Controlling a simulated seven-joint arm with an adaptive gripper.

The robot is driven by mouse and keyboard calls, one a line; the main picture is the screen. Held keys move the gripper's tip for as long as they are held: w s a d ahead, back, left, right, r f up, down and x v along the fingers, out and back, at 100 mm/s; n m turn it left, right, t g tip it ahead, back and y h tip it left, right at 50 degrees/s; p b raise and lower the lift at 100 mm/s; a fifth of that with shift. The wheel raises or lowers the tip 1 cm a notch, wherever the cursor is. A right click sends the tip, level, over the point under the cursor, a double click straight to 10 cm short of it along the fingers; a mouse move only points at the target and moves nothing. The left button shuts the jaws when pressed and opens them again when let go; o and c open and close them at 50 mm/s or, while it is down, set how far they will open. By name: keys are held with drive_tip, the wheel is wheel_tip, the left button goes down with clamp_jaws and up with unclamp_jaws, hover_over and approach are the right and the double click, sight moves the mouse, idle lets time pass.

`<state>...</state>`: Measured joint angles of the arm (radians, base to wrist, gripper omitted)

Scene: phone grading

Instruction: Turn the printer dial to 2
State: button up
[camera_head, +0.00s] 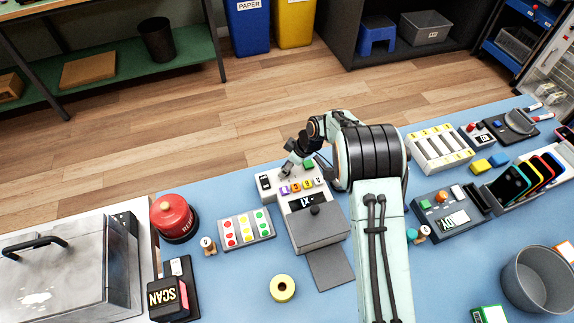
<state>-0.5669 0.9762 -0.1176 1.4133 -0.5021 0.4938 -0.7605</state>
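The printer (321,232) is a grey machine on the blue table near the middle of the picture. A small dark knob (315,210), which looks like the dial, sits on it below a black display (307,200). The knob's setting is too small to read. A row of coloured numbered keys (302,186) lies behind the display, with a green button (309,164) further back. My gripper (290,167) is over the back left of the printer, apart from the dark knob. Its fingers are small and partly overlapped, so their opening is unclear.
My arm passes just right of the printer. Left are a coloured-dot panel (246,230), a red round device (173,217) and a scanner (168,298). A yellow ring (283,288) lies in front. Right are a button box (450,212), a phone rack (510,203) and a grey bin (540,279).

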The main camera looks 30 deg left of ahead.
clamp_jaws()
drive_tip(key=shift+m, duration=0.3)
drive_tip(key=m+t, duration=0.1)
drive_tip(key=m, duration=0.2)
drive_tip(key=shift+s+t, duration=0.1)
drive_tip(key=shift+t, duration=0.2)
drive_tip(key=shift+m+t+h, duration=0.25)
drive_tip(key=shift+m+t, duration=0.15)
drive_tip(key=shift+m, duration=0.9)
drive_tip(key=shift+m+t+h, duration=0.25)
drive_tip(key=shift+m+t, duration=0.15)
drive_tip(key=shift+m, duration=0.9)
drive_tip(key=o, duration=0.6)
unclamp_jaws()
